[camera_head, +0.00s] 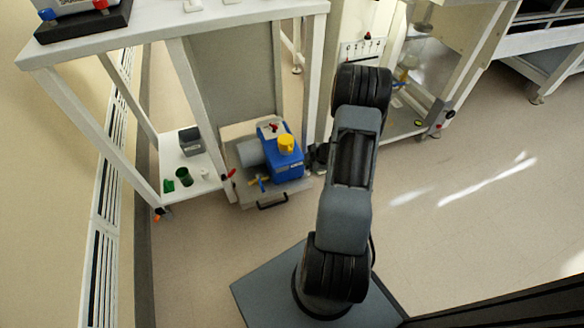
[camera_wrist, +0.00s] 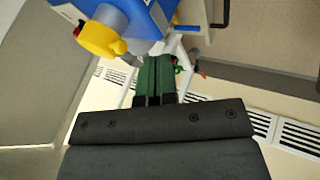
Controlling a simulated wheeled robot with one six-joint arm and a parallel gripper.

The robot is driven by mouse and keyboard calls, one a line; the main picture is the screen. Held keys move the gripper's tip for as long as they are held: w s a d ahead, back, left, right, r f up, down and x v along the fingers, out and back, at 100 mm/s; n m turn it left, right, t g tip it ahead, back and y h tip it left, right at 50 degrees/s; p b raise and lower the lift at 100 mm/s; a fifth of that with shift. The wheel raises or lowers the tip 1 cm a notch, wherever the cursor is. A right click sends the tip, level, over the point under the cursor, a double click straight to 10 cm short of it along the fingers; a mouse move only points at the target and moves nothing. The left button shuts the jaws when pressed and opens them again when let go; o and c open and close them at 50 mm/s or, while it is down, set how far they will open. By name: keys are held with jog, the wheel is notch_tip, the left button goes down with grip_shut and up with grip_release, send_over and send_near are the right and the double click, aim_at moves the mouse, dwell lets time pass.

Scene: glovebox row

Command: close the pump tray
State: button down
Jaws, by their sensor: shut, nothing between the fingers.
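The pump tray (camera_head: 296,187) is a light grey tray pulled out from the lower part of the white bench. Its dark handle (camera_head: 272,202) is on its front edge; a dark handle also shows at the top right of the wrist view (camera_wrist: 224,14). A blue pump (camera_head: 287,167) with a yellow cap (camera_head: 287,143) stands on the tray. The pump also shows at the top of the wrist view (camera_wrist: 150,17). My gripper (camera_head: 313,157) is beside the pump's right side, partly hidden by my arm. In the wrist view my gripper (camera_wrist: 155,68) is shut and empty; I cannot tell whether it touches the pump.
A low white shelf (camera_head: 205,184) left of the tray holds a grey box (camera_head: 191,141) and a green cup (camera_head: 184,177). White bench legs stand around the tray. A second bench (camera_head: 402,126) is at the right. The floor in front is clear.

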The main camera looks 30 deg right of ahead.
notch_tip(320, 180, down, 4)
jog(key=a+y+b, duration=0.1)
jog(key=b, duration=0.6)
send_near(286, 169)
jog(key=shift+n, duration=0.3)
jog(key=shift+x, duration=2.55)
jog(key=shift+d, duration=0.1)
jog(key=shift+p, duration=0.3)
